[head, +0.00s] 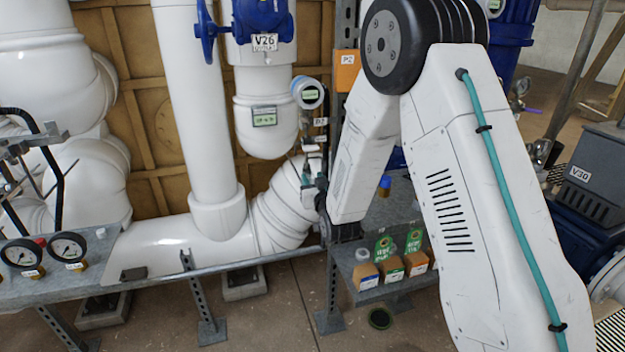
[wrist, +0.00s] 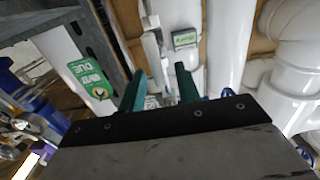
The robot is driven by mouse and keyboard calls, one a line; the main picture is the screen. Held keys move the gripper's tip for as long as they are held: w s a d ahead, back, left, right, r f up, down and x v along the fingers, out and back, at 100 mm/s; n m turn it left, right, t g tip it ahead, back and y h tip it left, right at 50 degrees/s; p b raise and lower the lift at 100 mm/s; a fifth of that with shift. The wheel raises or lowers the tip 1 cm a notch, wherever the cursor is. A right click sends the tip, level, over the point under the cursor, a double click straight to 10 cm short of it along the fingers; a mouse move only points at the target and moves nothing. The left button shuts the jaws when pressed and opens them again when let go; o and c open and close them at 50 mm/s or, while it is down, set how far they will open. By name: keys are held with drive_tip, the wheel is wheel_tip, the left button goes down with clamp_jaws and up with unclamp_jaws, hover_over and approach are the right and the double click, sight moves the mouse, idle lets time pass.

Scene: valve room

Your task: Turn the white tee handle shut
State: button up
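My gripper (wrist: 160,82) shows two green fingers spread apart in the wrist view, with nothing clearly held between them. A narrow white bar (wrist: 152,50), which looks like the tee handle, stands just beyond and between the fingertips. I cannot tell whether it touches either finger. In the head view my gripper (head: 312,172) is small and partly hidden by my forearm, in front of the white pipework beside the steel post. The handle cannot be clearly made out there.
A white elbow pipe (head: 285,205) lies close to my gripper. A blue valve wheel (head: 208,30) is above left. Two gauges (head: 68,247) sit on the left bench. A green tag (wrist: 90,78) hangs left of my fingers.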

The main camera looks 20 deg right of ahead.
drive_tip(key=shift+w, duration=0.35)
clamp_jaws()
